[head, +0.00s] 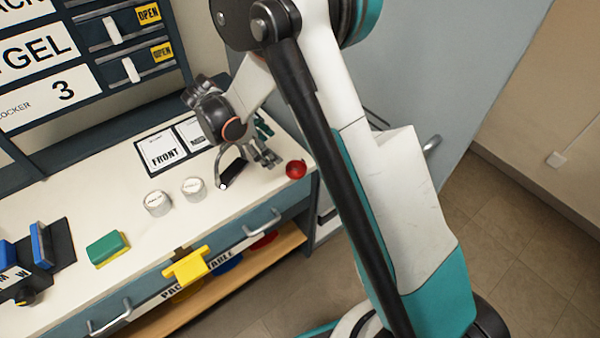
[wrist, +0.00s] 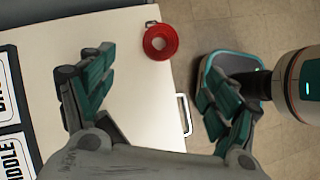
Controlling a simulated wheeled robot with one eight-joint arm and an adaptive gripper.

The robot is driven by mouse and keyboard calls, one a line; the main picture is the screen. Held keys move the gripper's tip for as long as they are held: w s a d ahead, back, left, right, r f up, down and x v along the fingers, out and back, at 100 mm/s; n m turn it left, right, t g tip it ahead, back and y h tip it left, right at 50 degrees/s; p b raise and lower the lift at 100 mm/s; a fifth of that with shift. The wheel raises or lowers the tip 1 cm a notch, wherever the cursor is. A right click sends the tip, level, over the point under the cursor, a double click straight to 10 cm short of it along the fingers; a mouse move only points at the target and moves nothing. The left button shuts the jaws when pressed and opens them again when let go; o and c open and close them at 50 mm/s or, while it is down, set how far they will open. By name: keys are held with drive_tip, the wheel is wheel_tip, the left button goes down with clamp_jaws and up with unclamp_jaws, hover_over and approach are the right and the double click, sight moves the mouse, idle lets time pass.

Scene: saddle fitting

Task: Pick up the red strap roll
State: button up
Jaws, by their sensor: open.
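The red strap roll (head: 296,169) lies on the white counter (head: 110,205) near its right end. In the wrist view the roll (wrist: 160,41) is a red ring with a hole in the middle, close to the counter's edge. My gripper (head: 250,170) hangs above the counter to the left of the roll in the head view. In the wrist view my gripper (wrist: 158,95) is open, with its teal-padded fingers wide apart and nothing between them. The roll shows beyond the fingertips, in the gap between them, and is not touched.
Two white round tins (head: 175,196), a green and yellow sponge (head: 107,248) and a FRONT card (head: 162,150) lie on the counter. Blue holders (head: 42,245) stand at the left. A drawer handle (wrist: 184,114) juts from the counter front. Labelled drawers (head: 125,45) rise behind.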

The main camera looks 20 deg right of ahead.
drive_tip(key=b, duration=0.2)
approach(295, 167)
drive_tip(key=x, duration=0.3)
drive_tip(key=shift+w+f, duration=0.1)
drive_tip(key=shift+f, duration=0.1)
drive_tip(key=shift+b+x, duration=0.95)
drive_tip(key=shift+x, duration=1.75)
drive_tip(key=shift+d+r, duration=0.15)
drive_tip(key=c, duration=1.2)
